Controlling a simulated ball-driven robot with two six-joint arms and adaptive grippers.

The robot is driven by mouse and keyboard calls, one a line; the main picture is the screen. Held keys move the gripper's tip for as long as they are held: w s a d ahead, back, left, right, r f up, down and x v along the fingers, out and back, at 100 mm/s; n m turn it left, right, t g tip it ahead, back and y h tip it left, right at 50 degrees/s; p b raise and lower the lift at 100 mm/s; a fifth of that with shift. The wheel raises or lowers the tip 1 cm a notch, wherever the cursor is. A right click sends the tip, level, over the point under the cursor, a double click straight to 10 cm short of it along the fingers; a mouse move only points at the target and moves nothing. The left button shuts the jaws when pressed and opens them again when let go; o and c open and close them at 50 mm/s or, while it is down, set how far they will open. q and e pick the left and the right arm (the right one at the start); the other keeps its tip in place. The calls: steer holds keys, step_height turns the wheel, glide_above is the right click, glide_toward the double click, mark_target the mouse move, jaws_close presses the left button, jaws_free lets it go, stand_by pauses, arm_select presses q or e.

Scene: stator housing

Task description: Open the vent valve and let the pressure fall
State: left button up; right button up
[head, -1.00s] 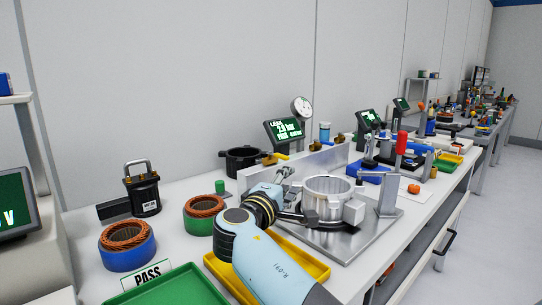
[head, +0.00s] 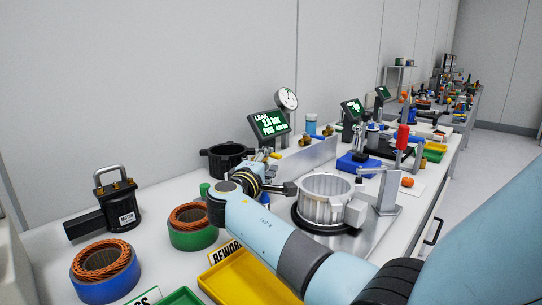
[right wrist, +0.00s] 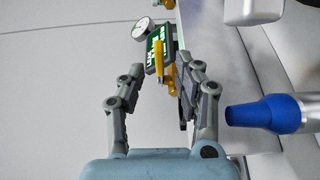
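A valve with a yellow handle (head: 277,155) stands behind the stator housing, below the leak display (head: 268,124) and round gauge (head: 287,98). In the right wrist view the yellow handle (right wrist: 159,62) shows between my fingers, farther out; contact cannot be made out. My right gripper (head: 274,172) is open, left of the silver stator housing (head: 327,188) and near the valve. The wrist view also shows this gripper (right wrist: 160,65) with its fingers spread and nothing held. The display's green text is lit but small. My left gripper is out of view.
Other brass fittings (head: 303,140) stand along the low metal wall (head: 318,151). A clamp post (head: 388,190) stands right of the housing. Copper-wound stators (head: 190,228), a yellow tray (head: 245,280) and a black ring housing (head: 226,160) lie left. A blue cone-shaped part (right wrist: 265,115) shows beside the gripper.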

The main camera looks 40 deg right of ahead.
mark_target(272, 157)
steer(key=shift+x, duration=1.7)
steer(key=shift+c, duration=0.2)
jaws_close()
